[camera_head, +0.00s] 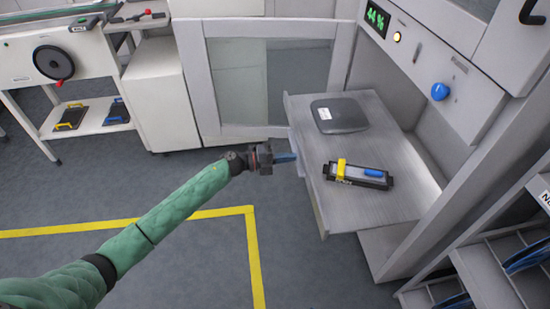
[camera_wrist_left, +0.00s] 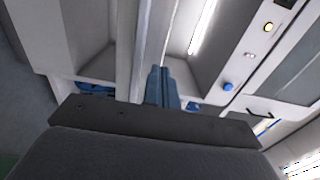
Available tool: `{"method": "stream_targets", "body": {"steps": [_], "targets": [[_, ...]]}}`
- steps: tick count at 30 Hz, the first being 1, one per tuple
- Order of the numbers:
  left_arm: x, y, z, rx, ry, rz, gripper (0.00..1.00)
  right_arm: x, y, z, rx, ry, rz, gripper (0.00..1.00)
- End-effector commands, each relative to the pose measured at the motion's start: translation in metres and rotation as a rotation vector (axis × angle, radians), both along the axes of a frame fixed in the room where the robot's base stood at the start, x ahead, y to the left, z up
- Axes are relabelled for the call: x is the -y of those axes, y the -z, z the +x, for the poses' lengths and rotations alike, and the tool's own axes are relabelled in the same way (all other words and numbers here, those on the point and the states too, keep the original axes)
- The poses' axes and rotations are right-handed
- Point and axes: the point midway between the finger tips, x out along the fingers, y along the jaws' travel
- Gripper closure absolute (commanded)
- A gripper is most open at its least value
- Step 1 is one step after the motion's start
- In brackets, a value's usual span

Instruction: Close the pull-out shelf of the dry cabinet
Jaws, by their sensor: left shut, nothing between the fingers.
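The pull-out shelf (camera_head: 380,150) of the dry cabinet (camera_head: 450,75) stands out from the cabinet in the head view. A dark flat box (camera_head: 339,115) and a black case with yellow and blue parts (camera_head: 358,175) lie on it. My left gripper (camera_head: 288,158) is shut and empty, with its blue fingertips at the shelf's front edge. I cannot tell whether they touch it. In the left wrist view the shut blue fingers (camera_wrist_left: 161,88) point at a pale panel edge. My right gripper is not in view.
The cabinet's glazed door (camera_head: 265,75) stands open behind the shelf. A blue knob (camera_head: 440,91) is on the cabinet front. A rack with blue reels (camera_head: 500,265) is at the lower right. A white trolley (camera_head: 75,90) stands at the left. Floor with yellow tape (camera_head: 252,240) is clear in front.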

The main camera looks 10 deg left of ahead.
Motion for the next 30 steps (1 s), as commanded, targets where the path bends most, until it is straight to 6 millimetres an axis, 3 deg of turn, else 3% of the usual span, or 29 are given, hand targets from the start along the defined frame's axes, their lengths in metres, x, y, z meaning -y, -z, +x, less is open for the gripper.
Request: {"method": "stream_targets", "body": {"steps": [6,23,30], "targets": [[0.016,0.0,0.004,0.0,0.0,0.0,1.0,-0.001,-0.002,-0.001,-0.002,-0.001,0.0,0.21],[0.023,-0.001,0.006,0.0,0.0,-0.001,1.0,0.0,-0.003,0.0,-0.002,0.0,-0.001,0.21],[0.056,-0.002,0.016,0.001,0.001,-0.002,1.0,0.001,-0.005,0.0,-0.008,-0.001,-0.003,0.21]]}}
